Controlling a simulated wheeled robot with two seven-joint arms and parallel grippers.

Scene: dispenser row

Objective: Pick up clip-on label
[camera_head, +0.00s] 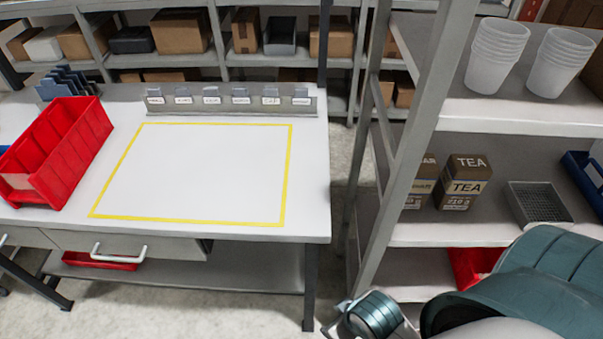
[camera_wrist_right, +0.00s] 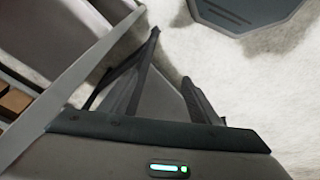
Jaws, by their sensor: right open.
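Several small clip-on labels, grey clips with white fronts, stand in a row on a grey rail (camera_head: 225,112) along the back of the white table. One label (camera_head: 211,99) is near the middle of the row and another (camera_head: 271,98) is further right. Their printing is too small to read surely. My right gripper (camera_wrist_right: 169,58) is open and empty in the right wrist view, over pale floor, with no label near it. My right arm shows at the lower right of the head view, well apart from the labels. My left gripper is not in view.
A red divided bin (camera_head: 57,152) stands on the table's left side. The yellow-outlined area (camera_head: 190,172) is clear. A grey rack (camera_head: 520,119) to the right holds stacked cups (camera_head: 497,55), a TEA box (camera_head: 465,185) and a wire basket (camera_head: 537,203); its upright stands beside the table.

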